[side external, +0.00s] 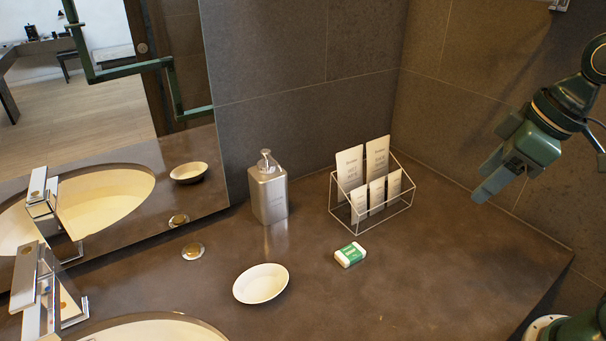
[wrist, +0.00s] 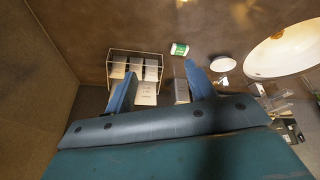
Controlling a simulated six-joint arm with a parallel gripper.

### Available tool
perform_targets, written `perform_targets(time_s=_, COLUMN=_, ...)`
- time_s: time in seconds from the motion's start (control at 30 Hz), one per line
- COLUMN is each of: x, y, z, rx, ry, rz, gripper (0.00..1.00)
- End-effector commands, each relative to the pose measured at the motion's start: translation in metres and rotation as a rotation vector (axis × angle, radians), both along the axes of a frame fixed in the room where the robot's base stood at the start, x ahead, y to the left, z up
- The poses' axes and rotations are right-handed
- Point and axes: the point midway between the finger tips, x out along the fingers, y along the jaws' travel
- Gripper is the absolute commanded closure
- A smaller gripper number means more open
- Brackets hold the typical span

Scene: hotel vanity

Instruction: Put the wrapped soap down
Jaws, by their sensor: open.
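The wrapped soap (side external: 350,255), a small white bar with a green band, lies on the dark counter in front of the wire rack. It also shows in the wrist view (wrist: 180,49), beyond my fingertips. My gripper (side external: 483,191) is up at the right in the side view, above the counter and well apart from the soap. In the wrist view its two blue fingers (wrist: 161,78) are spread with nothing between them. A cream oval dish (side external: 261,284) sits empty on the counter, left of the soap.
A wire rack (side external: 385,217) with several packets stands behind the soap. A metal pump bottle (side external: 269,190) stands left of it. The basin (side external: 160,329) and faucet (side external: 45,290) are at the lower left. The counter's right part is clear.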

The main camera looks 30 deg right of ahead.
Motion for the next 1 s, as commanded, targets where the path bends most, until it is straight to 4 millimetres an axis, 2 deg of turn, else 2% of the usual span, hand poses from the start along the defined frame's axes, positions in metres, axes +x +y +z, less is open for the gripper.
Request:
perform_targets(time_s=0.2, x=-0.038, y=-0.012, z=0.004, rx=0.038, ry=-0.059, rz=-0.238, gripper=0.45)
perform_targets(time_s=0.4, x=-0.056, y=-0.02, z=0.003, rx=0.071, ry=-0.09, rz=-0.374, gripper=0.45)
perform_targets(time_s=1.0, x=-0.06, y=-0.022, z=0.003, rx=0.08, ry=-0.096, rz=-0.405, gripper=0.45)
